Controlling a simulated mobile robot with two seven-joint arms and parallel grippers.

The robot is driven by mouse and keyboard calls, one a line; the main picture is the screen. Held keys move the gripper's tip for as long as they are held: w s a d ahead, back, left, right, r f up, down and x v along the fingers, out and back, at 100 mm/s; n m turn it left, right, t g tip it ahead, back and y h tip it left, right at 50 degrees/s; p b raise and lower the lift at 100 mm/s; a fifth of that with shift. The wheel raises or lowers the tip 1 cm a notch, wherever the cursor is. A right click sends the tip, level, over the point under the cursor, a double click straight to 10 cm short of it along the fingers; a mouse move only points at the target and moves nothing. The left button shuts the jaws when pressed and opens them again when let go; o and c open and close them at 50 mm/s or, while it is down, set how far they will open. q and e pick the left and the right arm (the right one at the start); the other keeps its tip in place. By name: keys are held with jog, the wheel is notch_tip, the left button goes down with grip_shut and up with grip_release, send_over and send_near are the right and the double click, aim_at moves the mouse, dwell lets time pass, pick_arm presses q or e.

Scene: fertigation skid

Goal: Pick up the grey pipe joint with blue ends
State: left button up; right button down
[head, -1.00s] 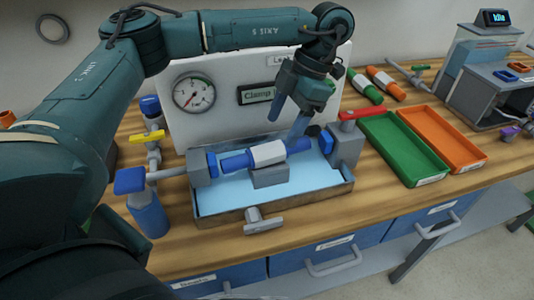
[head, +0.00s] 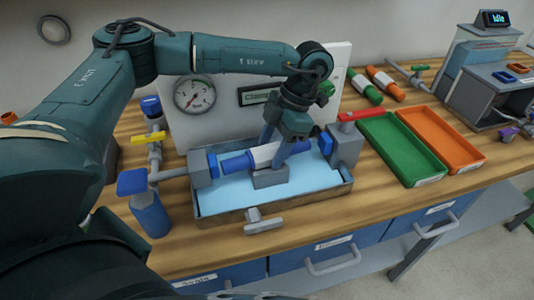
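The grey pipe joint with blue ends (head: 262,154) lies across a grey support block (head: 270,178) in the light-blue tray (head: 320,178), between two grey clamp posts with blue pads. My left gripper (head: 273,152) is over its right half, pointing down. One finger is behind the joint and the other in front of it. The fingers look spread about as before, so I take it as open; contact with the joint is not clear. The fingers hide part of the joint's middle and right blue end. My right gripper is not in view.
A gauge panel (head: 194,94) stands right behind the tray. Green (head: 403,148) and orange (head: 440,140) trays lie to the right, with green and orange pipe joints behind.

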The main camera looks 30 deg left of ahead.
pick_arm(q)
jog(key=c, duration=0.9)
